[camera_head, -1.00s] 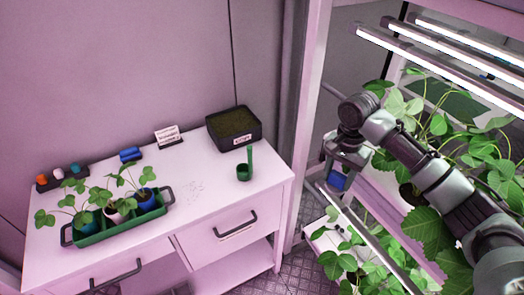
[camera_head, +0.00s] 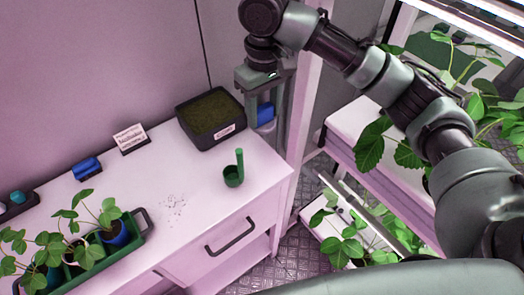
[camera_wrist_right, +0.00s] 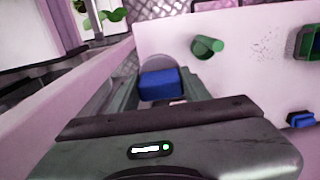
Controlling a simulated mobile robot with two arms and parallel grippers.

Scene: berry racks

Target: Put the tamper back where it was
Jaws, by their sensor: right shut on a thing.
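My right gripper (camera_head: 265,118) is shut on a blue thing (camera_head: 265,112), which I take to be the tamper. In the right wrist view the blue thing (camera_wrist_right: 161,84) sits between the fingers, with a pale round part behind it. The gripper is in the air near the table's back right corner, just right of the black soil tray (camera_head: 212,118). A separate small blue object (camera_head: 87,168) rests on the table near the white sign (camera_head: 130,138). My left gripper is not in view.
A green scoop (camera_head: 233,176) stands on the white table (camera_head: 190,165), beside dark crumbs. A green planter (camera_head: 95,262) with several seedlings is at the left front. A pale post (camera_head: 305,120) and plant rack (camera_head: 380,165) are on the right. The table's middle is mostly clear.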

